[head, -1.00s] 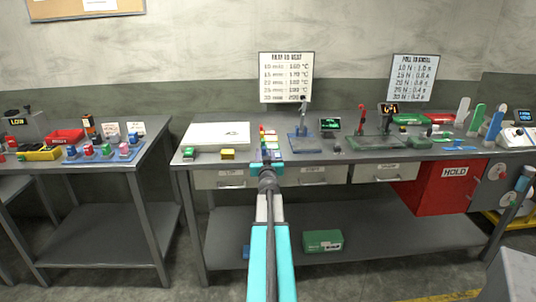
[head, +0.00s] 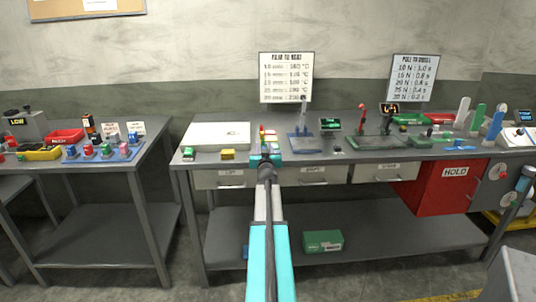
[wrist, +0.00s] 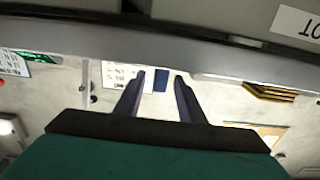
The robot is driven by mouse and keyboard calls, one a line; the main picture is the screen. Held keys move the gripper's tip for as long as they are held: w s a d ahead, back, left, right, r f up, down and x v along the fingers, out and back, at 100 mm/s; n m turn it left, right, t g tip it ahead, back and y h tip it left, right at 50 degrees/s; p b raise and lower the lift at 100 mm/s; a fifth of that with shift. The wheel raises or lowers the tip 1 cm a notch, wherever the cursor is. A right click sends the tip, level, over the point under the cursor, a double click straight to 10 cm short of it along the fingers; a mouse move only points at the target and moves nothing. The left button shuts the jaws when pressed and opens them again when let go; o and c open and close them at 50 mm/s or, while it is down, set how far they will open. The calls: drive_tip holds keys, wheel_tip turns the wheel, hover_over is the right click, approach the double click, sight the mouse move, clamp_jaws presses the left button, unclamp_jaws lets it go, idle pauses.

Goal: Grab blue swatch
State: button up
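A small dark-blue flat piece (wrist: 161,80), which looks like the blue swatch, shows between my fingertips in the wrist view. I cannot tell how far beyond the fingers it is. My gripper (wrist: 159,77) is open, with a clear gap between its two dark fingers. In the head view my gripper (head: 266,151) is at the front edge of the middle bench, in front of small coloured pieces (head: 268,134) in red and yellow. The gripper hides part of this spot, and no blue swatch can be made out there.
A white board (head: 217,134) and a yellow block (head: 228,154) lie left of the gripper. A blue stand (head: 304,143) and a green press (head: 375,142) stand to the right. Drawers (head: 305,176) sit below the bench edge. Tall white, green and blue pieces (head: 494,124) stand far right.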

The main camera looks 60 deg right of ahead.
sight(264, 147)
idle(0.4)
clamp_jaws()
drive_tip(key=shift+r, duration=0.2)
wheel_tip(264, 147, up, 3)
drive_tip(key=p, duration=0.3)
drive_tip(key=shift+s+r+p, duration=0.1)
drive_tip(key=shift+r+p, duration=0.3)
drive_tip(key=shift+p, duration=0.05)
drive_tip(key=s+a+p, duration=0.1)
drive_tip(key=s+p, duration=0.4)
drive_tip(key=s, duration=1)
drive_tip(key=shift+s+r, duration=0.4)
